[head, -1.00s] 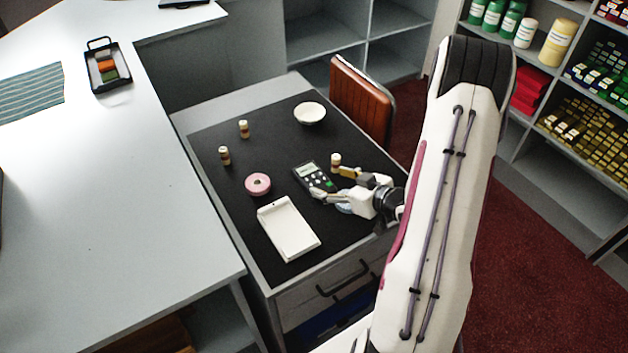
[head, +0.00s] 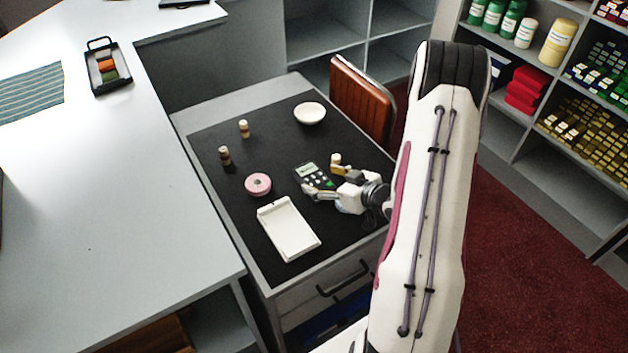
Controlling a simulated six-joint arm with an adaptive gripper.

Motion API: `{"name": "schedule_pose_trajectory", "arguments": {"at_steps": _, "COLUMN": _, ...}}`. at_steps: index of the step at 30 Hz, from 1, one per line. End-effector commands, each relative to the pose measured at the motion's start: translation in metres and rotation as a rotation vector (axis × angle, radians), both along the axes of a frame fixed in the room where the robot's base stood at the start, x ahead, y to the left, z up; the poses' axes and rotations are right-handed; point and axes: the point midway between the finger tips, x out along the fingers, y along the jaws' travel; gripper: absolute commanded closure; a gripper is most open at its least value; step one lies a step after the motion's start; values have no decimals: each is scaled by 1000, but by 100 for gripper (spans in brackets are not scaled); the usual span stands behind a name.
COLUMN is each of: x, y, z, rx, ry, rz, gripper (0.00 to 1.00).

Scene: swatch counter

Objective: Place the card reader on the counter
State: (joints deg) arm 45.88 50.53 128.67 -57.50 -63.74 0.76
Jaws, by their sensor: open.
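The card reader (head: 312,174) is a dark handheld device with a pale screen and green and white keys. It lies on the black mat (head: 225,188) of the lower cabinet top. My gripper (head: 321,182) is open, with its two fingers on either side of the card reader's near end. I cannot tell whether the fingers touch it. The counter (head: 165,190) is the higher, light grey surface at the left, and much of it is bare.
A white tray (head: 290,228), a pink tape roll (head: 258,185), a white bowl (head: 309,113) and small bottles (head: 244,128) (head: 225,155) share the mat. Another small bottle (head: 336,158) stands close beside my gripper. A black caddy (head: 107,68) and striped cloth (head: 30,92) lie on the counter.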

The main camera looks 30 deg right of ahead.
Motion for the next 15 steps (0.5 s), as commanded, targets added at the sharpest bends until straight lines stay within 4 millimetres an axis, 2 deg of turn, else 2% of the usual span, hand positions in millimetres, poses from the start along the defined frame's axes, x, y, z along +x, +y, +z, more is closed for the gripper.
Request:
{"name": "schedule_pose_trajectory", "arguments": {"at_steps": 9, "x": 30, "y": 6, "z": -15, "rx": 0, "ry": 0, "rz": 1, "gripper": 35}}
{"name": "schedule_pose_trajectory", "arguments": {"at_steps": 15, "x": 37, "y": 7, "z": -19, "rx": 0, "ry": 1, "rz": -1, "gripper": 35}}
